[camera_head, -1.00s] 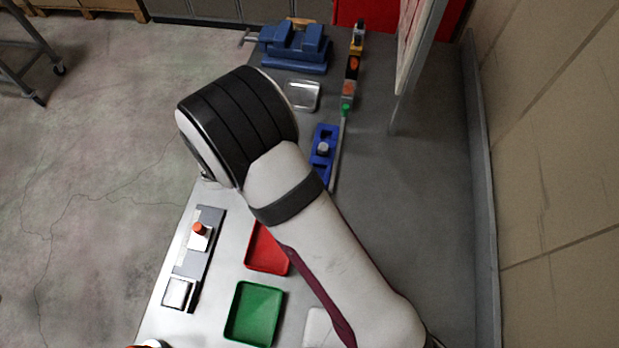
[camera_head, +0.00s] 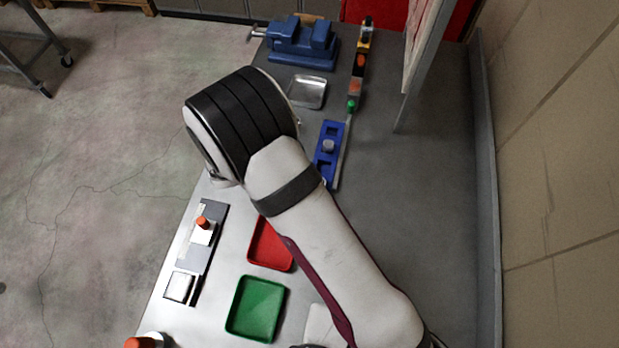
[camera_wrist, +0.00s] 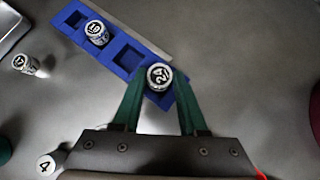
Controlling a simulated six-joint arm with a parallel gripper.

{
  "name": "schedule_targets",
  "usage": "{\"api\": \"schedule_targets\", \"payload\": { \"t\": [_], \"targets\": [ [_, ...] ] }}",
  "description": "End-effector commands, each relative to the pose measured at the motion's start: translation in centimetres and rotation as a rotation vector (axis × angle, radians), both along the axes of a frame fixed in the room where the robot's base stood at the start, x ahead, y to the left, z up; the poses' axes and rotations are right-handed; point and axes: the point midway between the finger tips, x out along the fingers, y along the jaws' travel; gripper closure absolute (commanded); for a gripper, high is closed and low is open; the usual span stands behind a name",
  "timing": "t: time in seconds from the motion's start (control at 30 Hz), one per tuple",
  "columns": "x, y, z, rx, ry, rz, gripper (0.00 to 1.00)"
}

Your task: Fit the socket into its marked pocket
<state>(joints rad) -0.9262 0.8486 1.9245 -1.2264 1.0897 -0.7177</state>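In the wrist view my gripper (camera_wrist: 160,78) has green fingers closed around a round metal socket marked 24 (camera_wrist: 158,76). The socket appears above the lower right end of the blue holder (camera_wrist: 112,43); I cannot tell whether it touches it. The holder has square pockets. One holds another numbered socket (camera_wrist: 97,32), with open pockets on both sides. In the head view the blue holder (camera_head: 337,128) lies right of my arm, with a socket (camera_head: 328,146) in it. My gripper is hidden behind my arm there.
Loose sockets stand left of the holder (camera_wrist: 25,63) and near the gripper (camera_wrist: 46,164). The head view shows a metal tray (camera_head: 322,92), a blue vise (camera_head: 302,42), red (camera_head: 270,257) and green (camera_head: 258,308) trays, and a grey fixture (camera_head: 213,226).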

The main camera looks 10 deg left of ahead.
Motion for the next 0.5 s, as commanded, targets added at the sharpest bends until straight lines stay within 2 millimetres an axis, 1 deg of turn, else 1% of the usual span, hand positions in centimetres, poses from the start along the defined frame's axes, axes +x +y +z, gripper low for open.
{"api": "schedule_targets", "payload": {
  "t": [0.17, 0.27, 0.37, 0.5],
  "targets": [
    [0.0, 0.4, 0.3, 0.003, -0.003, 0.006, 0.27],
    [-0.5, 1.2, 1.4, 0.005, -0.004, 0.005, 0.27],
    [-1.5, 2.8, 3.3, 0.006, -0.006, 0.006, 0.27],
    [-3.3, 5.4, 6.7, 0.006, -0.004, 0.005, 0.27]
  ]
}}
